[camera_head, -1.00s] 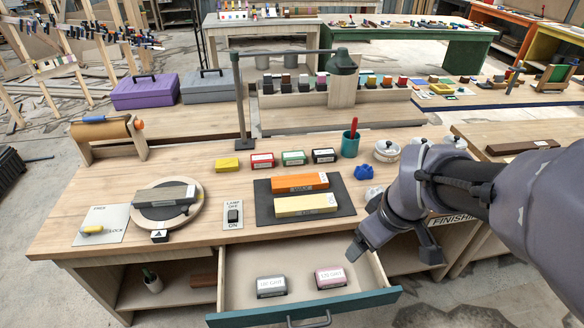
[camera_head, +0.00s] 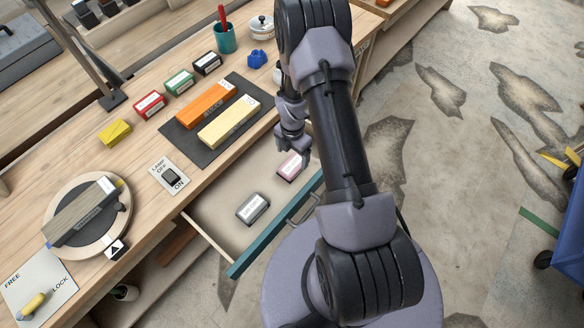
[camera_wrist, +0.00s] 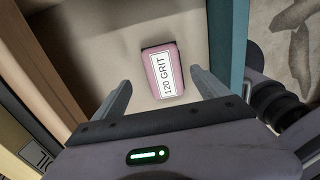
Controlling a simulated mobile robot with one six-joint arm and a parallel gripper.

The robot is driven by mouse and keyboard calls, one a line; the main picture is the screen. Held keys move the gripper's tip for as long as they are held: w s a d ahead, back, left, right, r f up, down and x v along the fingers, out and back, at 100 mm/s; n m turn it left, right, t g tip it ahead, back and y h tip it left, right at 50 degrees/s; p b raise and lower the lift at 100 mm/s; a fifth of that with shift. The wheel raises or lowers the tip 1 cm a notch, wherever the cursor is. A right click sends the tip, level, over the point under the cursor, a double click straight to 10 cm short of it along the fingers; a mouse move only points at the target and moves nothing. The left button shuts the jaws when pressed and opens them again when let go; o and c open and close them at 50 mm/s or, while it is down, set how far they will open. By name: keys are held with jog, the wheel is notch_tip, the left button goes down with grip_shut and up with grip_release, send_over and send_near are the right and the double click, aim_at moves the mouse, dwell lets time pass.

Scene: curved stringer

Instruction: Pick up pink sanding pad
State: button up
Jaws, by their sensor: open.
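The pink sanding pad (camera_head: 290,166) lies in the open drawer (camera_head: 221,212), near its right end and partly hidden by my arm. In the wrist view the pink pad (camera_wrist: 162,72) shows a white label reading "120 GRIT". My gripper (camera_wrist: 157,84) is open, with a finger on each side of the view and the pad between and beyond their tips. It holds nothing. In the head view my gripper (camera_head: 294,150) is above the right end of the drawer. Contact with the pad does not show.
A grey sanding pad (camera_head: 252,208) lies in the same drawer. The teal drawer front (camera_head: 250,252) and the bench edge flank my gripper. On the bench above are an orange block (camera_head: 205,104) and a yellow block (camera_head: 229,122) on a dark mat.

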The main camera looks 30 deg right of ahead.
aim_at(292, 165)
jog(key=f, duration=0.1)
jog(key=f+b, duration=0.1)
jog(key=f, duration=0.1)
jog(key=s+f+b, duration=0.1)
jog(key=f, duration=0.1)
jog(key=shift+a+f, duration=0.2)
jog(key=shift+a, duration=0.1)
jog(key=shift+r, duration=0.1)
jog(key=c, duration=1.5)
jog(key=shift+o, duration=0.2)
notch_tip(292, 165, up, 10)
jog(key=p, duration=0.3)
